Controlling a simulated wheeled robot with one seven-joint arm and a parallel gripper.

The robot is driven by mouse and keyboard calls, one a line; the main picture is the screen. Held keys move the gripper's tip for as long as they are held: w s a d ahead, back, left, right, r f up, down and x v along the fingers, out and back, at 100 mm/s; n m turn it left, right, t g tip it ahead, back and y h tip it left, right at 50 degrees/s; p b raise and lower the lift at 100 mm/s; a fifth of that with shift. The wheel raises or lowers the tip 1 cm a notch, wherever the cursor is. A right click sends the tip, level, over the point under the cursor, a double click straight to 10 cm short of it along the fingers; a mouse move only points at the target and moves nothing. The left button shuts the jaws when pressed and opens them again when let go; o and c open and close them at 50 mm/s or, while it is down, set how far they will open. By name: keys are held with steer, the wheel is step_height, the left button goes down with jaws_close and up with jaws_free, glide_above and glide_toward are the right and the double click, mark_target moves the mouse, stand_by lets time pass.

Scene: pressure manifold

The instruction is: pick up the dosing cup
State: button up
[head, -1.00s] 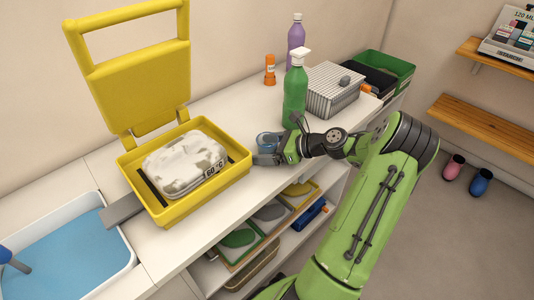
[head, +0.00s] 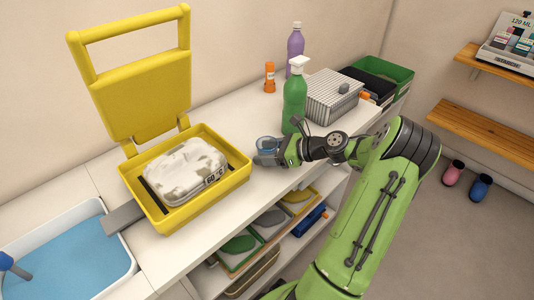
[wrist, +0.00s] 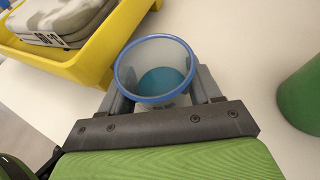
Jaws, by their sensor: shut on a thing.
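The dosing cup (wrist: 155,52) is a small clear cup with a blue rim and some blue at its bottom. In the wrist view it sits upright between the two fingers of my gripper (wrist: 160,85), which is shut on it. In the head view the cup (head: 267,145) shows at the tip of my gripper (head: 268,156), just right of the yellow case (head: 236,178). I cannot tell whether the cup's base touches the counter; the gripper hides it.
A green spray bottle (head: 294,98) stands close behind my gripper, with a purple bottle (head: 295,45) and an orange container (head: 269,77) farther back. A striped box (head: 330,98) is to the right. The white counter (head: 225,110) is clear behind the case.

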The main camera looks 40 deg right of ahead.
step_height(320, 180, up, 9)
steer(key=p, duration=0.4)
steer(key=shift+f, duration=0.15)
